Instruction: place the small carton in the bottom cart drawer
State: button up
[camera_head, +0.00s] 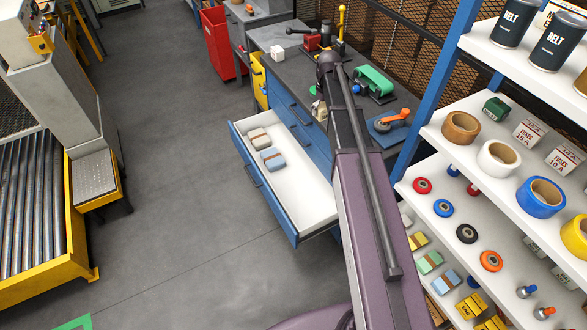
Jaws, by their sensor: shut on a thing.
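The cart's bottom drawer (305,206) is pulled open, with a white inside and a blue front. Two small cartons lie in its far left part: a grey one with a brown band (258,139) and a pale blue one with a brown band (273,160). They lie close together, and the near right part of the drawer's visible floor is bare. My arm rises in front of the cart and covers the drawer's right side. My gripper is not visible; the arm hides that area. I see no carton held.
The blue cart (284,110) has tools on its dark top, including a green tool (374,82) and an orange-handled one (391,120). A stocked shelf rack (480,150) stands close on the right. A roller conveyor (30,200) is at left. The floor between is clear.

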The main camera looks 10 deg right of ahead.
jog(key=shift+w+a, duration=0.1)
jog(key=shift+a, duration=0.05)
dwell(0.3)
jog(key=b, duration=5.9)
send_over(293, 207)
notch_tip(293, 207, down, 59)
jog(key=shift+r, duration=0.1)
notch_tip(293, 207, down, 6)
jog(key=b, duration=0.6)
jog(key=shift+f, duration=0.2)
jog(key=shift+f+b, duration=1.8)
jog(key=shift+b, duration=0.15)
